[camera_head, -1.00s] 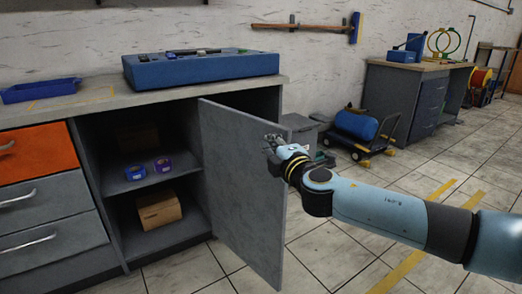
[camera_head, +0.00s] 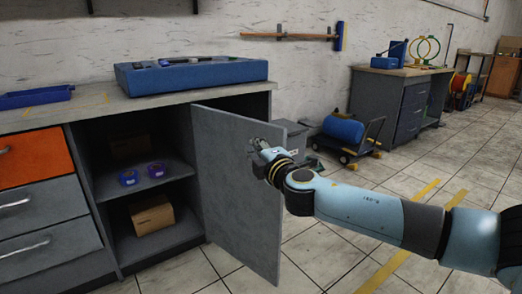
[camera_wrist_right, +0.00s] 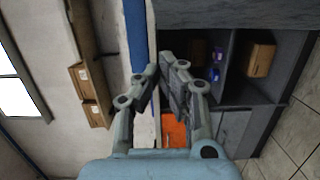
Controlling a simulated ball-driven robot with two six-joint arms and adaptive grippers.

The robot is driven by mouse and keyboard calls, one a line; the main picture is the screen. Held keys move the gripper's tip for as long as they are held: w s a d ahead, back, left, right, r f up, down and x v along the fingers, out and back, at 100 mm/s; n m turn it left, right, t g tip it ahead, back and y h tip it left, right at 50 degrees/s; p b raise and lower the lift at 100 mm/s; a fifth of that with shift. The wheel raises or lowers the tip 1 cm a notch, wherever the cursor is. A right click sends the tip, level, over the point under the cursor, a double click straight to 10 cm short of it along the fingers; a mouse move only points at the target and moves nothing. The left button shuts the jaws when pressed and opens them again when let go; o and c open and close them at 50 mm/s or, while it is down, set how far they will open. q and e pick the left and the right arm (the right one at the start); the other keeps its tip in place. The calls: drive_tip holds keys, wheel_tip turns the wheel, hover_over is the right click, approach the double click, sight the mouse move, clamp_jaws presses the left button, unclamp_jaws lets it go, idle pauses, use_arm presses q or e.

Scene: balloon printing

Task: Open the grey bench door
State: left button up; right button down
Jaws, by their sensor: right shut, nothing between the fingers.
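The grey bench door (camera_head: 235,200) stands swung wide open from the bench, with the shelves behind it exposed. My right gripper (camera_head: 255,148) is shut and empty, and in the head view it overlaps the door's upper part near its free edge. I cannot tell whether it touches the door. In the right wrist view the gripper's fingers (camera_wrist_right: 160,78) are close together with nothing held. The open compartment (camera_wrist_right: 222,90) shows to their right there. My left gripper is not in view.
Blue and purple tape rolls (camera_head: 143,174) sit on the shelf, and a cardboard box (camera_head: 152,213) stands below. A blue case (camera_head: 190,74) lies on the benchtop. A cart with a blue cylinder (camera_head: 343,129) stands behind the door. Tiled floor (camera_head: 315,250) is free at right.

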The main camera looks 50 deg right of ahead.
drive_tip(key=shift+s+a+r+p, duration=0.6)
drive_tip(key=shift+s+a+p, duration=0.4)
drive_tip(key=shift+s, duration=3.75)
drive_tip(key=s+f+m+g+y+p, duration=0.1)
drive_tip(key=s+f+m+g+p, duration=0.15)
drive_tip(key=s+f+g, duration=0.75)
drive_tip(key=s+f+m+t+p, duration=0.15)
drive_tip(key=s+f+m, duration=0.25)
drive_tip(key=f, duration=1.3)
use_arm(q)
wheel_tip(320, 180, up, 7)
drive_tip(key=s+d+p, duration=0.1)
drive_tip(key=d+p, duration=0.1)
drive_tip(key=p, duration=0.1)
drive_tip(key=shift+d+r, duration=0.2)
use_arm(e)
drive_tip(key=s+a+f+m+g+y, duration=0.1)
drive_tip(key=s+a+f+m+g, duration=0.1)
drive_tip(key=s+a+f, duration=0.3)
drive_tip(key=s+a+f+m+g+y, duration=0.2)
drive_tip(key=s+a+f, duration=0.3)
drive_tip(key=s, duration=0.9)
drive_tip(key=s+a+f+m+g+y, duration=0.2)
drive_tip(key=s+f, duration=0.4)
drive_tip(key=s, duration=0.3)
drive_tip(key=a+g, duration=0.1)
drive_tip(key=a, duration=0.1)
drive_tip(key=shift+s+a, duration=0.3)
drive_tip(key=shift+a, duration=0.1)
